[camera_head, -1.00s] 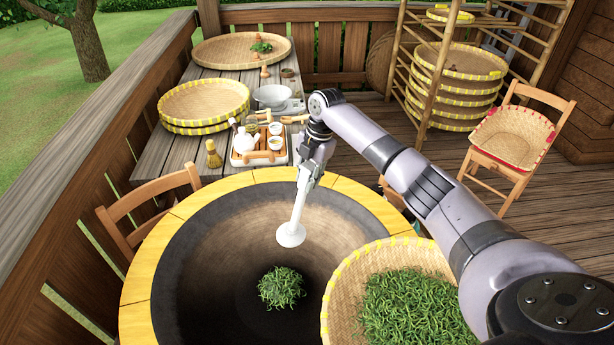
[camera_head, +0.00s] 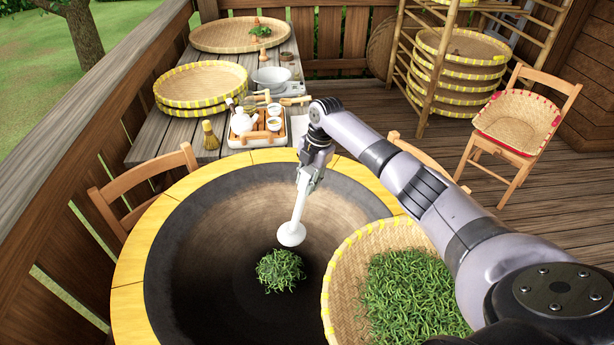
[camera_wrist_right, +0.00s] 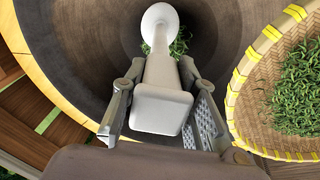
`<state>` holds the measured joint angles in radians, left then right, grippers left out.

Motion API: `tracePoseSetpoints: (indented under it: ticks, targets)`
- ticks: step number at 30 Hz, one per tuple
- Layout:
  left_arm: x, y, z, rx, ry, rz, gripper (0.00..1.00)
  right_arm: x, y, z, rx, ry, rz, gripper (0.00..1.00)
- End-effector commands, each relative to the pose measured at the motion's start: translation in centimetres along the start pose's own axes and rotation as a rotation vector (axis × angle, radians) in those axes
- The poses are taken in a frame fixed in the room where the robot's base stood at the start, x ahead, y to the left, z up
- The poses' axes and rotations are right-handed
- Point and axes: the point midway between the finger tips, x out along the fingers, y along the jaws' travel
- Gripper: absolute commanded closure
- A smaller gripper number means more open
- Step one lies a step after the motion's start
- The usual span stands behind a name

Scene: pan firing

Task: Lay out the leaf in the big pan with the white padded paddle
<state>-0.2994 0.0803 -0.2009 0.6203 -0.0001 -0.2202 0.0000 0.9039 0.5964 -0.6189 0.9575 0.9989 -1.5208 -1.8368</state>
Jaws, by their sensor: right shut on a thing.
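The big pan (camera_head: 190,255) is a wide dark bowl with a yellow rim. A small heap of green leaf (camera_head: 280,270) lies at the pan's bottom. My right gripper (camera_head: 309,178) is shut on the handle of the white padded paddle (camera_head: 292,234), which hangs down with its round head above the pan, just up from the heap in the picture. In the right wrist view the paddle's handle (camera_wrist_right: 160,108) sits between my fingers, and its head partly hides the leaf (camera_wrist_right: 181,45). I cannot tell whether the head touches the pan. My left gripper is not in view.
A woven basket (camera_head: 343,270) full of green leaf stands at the pan's right edge. Chairs stand left and right.

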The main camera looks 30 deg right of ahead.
Motion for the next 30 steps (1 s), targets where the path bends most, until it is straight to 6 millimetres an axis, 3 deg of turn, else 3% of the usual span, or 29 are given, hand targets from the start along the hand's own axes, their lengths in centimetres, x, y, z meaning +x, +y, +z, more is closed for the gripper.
tracePoseSetpoints:
  ticks: [1,24,26,30]
  targets:
    - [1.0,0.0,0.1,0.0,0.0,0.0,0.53,1.1,-0.1,0.1,0.001,0.001,0.002,1.0]
    - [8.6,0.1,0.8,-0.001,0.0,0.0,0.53,11.5,-1.7,1.5,0.001,0.001,0.003,1.0]
    - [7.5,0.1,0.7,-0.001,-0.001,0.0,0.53,10.8,-1.0,0.4,-0.003,0.004,0.005,1.0]
    - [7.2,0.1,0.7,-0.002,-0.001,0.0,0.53,11.1,-0.1,-1.2,-0.003,0.003,0.003,1.0]
